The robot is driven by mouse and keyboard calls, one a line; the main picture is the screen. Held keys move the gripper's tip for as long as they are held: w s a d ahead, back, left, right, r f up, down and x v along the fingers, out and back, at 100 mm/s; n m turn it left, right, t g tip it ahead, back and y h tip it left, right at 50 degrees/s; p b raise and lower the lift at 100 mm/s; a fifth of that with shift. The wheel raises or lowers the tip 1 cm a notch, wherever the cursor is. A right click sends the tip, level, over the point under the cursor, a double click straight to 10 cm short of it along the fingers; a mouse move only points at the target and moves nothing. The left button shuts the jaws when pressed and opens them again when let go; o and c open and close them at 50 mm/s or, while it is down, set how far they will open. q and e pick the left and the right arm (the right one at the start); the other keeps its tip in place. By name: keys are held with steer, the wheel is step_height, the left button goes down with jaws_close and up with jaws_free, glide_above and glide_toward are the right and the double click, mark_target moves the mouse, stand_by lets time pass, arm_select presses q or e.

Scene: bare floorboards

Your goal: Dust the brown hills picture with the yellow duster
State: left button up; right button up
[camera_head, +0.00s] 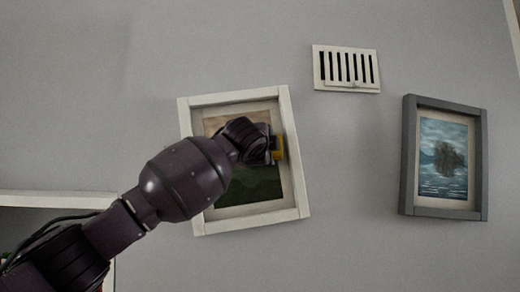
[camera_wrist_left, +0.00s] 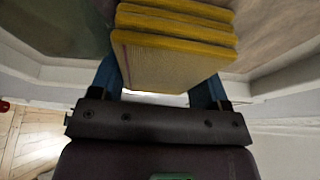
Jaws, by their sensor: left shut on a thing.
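The picture with brown and dark green hills (camera_head: 262,190) hangs on the wall in a white frame (camera_head: 252,219), tilted slightly, partly hidden behind my left arm. The yellow duster (camera_head: 279,148) shows beside my left gripper (camera_head: 268,150), in front of the right part of the picture. In the left wrist view the duster (camera_wrist_left: 175,55) is a layered yellow block held between the blue fingers of my left gripper (camera_wrist_left: 160,88), with the picture (camera_wrist_left: 65,30) behind it. I cannot tell whether the duster touches the picture. My right gripper is not in view.
A white wall vent (camera_head: 346,69) is above and right of the picture. A grey-framed picture of a tree in water (camera_head: 443,160) hangs further right. A white shelf edge (camera_head: 60,199) is at lower left. Bare wall lies between the two pictures.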

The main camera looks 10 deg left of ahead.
arm_select(q)
steer(key=s+d+b, duration=0.1)
steer(key=s+b, duration=0.2)
steer(key=s, duration=0.3)
stand_by(0.6)
steer(key=s, duration=0.1)
steer(key=s+b, duration=0.1)
steer(key=s, duration=0.1)
steer(key=shift+d, duration=0.35)
stand_by(0.5)
